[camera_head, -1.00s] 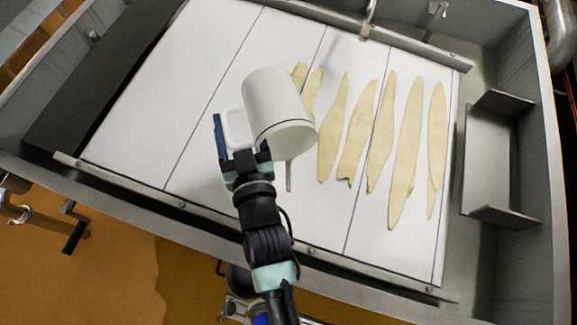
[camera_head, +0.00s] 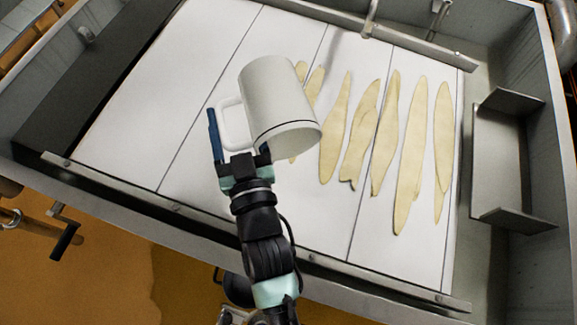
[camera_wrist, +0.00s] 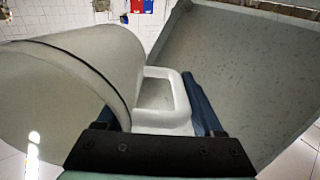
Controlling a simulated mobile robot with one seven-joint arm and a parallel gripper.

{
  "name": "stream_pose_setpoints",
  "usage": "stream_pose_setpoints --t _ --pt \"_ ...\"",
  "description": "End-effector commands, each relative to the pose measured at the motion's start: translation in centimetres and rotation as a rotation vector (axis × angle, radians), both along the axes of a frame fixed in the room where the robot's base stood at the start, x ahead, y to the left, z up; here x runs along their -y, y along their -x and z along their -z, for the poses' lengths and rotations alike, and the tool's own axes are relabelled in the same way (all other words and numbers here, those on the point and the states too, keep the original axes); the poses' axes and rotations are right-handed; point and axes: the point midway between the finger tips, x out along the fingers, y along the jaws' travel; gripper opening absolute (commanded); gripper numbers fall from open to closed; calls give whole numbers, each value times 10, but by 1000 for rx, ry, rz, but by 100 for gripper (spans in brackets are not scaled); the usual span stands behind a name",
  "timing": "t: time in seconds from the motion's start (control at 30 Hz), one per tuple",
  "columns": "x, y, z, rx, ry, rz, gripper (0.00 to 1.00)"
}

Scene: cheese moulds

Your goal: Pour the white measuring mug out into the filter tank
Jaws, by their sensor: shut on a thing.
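The white measuring mug (camera_head: 276,92) is held tipped well over above the filter tank, with its lined end toward the lower right of the head view. My gripper (camera_head: 239,148) is shut on the mug's handle (camera_head: 230,122); the mug also shows at the left of the wrist view (camera_wrist: 95,60). One blue finger shows beside the handle; the other is mostly hidden. The filter tank (camera_head: 300,278) is a wide grey metal basin floored with white panels (camera_head: 190,75).
Several pale yellow strips (camera_head: 410,150) lie on the panels right of the mug. A grey metal bracket (camera_head: 490,160) stands at the tank's right side. A dark beam (camera_head: 95,85) lies along its left. The left panels are clear.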

Motion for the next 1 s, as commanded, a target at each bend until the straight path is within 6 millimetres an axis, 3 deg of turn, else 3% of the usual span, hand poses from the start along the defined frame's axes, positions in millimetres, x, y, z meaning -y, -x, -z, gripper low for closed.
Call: stream_pose_setpoints --t 1.0 --pt "3 9 -7 133 -40 0 0"
